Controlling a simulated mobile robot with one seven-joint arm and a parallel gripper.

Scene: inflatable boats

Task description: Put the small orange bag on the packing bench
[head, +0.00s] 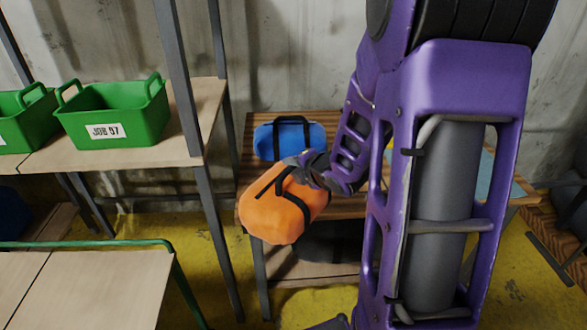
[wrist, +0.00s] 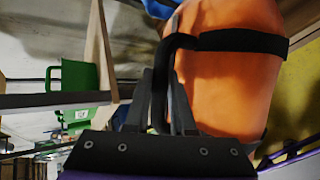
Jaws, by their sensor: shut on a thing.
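The small orange bag (head: 284,210) has black straps and hangs tilted from my gripper (head: 308,168) in the head view. My gripper is shut on the bag's black handle. In the wrist view the bag (wrist: 232,75) fills the right half, and the handle passes between my gripper's fingers (wrist: 172,95). The wooden bench (head: 345,208) stands behind and beneath the bag against the wall. The bag is in front of the bench's near left edge and appears above it; I cannot tell whether they touch. My purple arm hides much of the bench's right part.
A blue bag (head: 290,138) with black straps lies on the bench's back left. A green-edged table (head: 90,285) is at the front left. A dark object (head: 325,243) is on the bench's lower shelf.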

